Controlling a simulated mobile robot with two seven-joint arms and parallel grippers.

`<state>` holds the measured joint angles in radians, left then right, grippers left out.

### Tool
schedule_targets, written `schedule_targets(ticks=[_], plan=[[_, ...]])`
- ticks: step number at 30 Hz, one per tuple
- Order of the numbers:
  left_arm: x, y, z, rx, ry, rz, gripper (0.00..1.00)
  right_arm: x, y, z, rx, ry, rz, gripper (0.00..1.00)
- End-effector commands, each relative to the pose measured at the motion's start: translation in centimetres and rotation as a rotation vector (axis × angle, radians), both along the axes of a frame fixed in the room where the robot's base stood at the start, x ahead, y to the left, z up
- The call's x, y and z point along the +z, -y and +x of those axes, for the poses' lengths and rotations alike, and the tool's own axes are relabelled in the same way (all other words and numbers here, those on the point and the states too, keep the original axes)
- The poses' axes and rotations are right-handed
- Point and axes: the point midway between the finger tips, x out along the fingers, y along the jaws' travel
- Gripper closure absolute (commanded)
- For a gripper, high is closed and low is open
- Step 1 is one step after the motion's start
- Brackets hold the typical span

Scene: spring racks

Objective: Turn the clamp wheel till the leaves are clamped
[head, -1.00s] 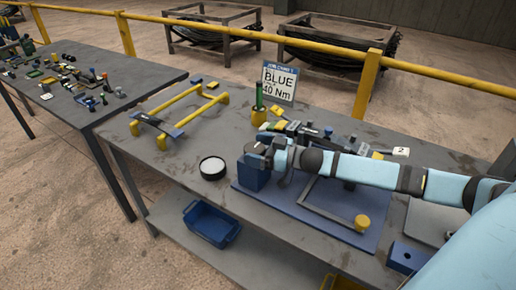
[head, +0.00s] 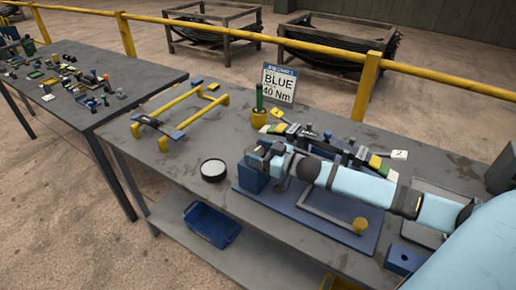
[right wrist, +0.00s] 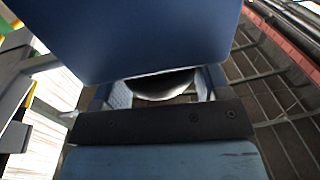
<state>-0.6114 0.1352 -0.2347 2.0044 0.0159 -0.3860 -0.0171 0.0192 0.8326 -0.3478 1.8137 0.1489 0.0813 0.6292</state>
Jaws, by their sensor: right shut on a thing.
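The blue clamp block (head: 253,174) stands at the left end of a blue base plate (head: 300,222) on the near bench. It also fills the top of the right wrist view (right wrist: 150,38). My right gripper (head: 264,153) reaches in from the right to the top of this block. In the right wrist view a grey rounded piece, seemingly the clamp wheel (right wrist: 165,86), shows between its fingers (right wrist: 162,92), and the gripper is shut on it. Most of the wheel is hidden. The leaves cannot be made out clearly behind my arm. My left gripper is out of view.
Dark parts with green and yellow ends (head: 310,135) lie behind my arm. A sign (head: 279,84), yellow frame (head: 180,115) and round black-rimmed dish (head: 213,170) stand around. Bench left of the dish is clear.

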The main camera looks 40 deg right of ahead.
Motion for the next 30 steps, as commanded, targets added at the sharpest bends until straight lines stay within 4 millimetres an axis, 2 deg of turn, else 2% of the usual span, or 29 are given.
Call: schedule_targets(ticks=[1, 18, 30], plan=[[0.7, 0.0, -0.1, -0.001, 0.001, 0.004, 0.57, 0.3, -0.2, -0.1, -0.034, -0.004, 0.009, 0.55], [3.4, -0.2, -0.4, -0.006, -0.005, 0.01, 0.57, 0.0, -0.6, -0.2, -0.424, -0.005, 0.01, 0.55], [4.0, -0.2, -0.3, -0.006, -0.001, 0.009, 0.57, -0.1, -0.7, -0.1, -0.58, -0.003, 0.004, 0.55]])
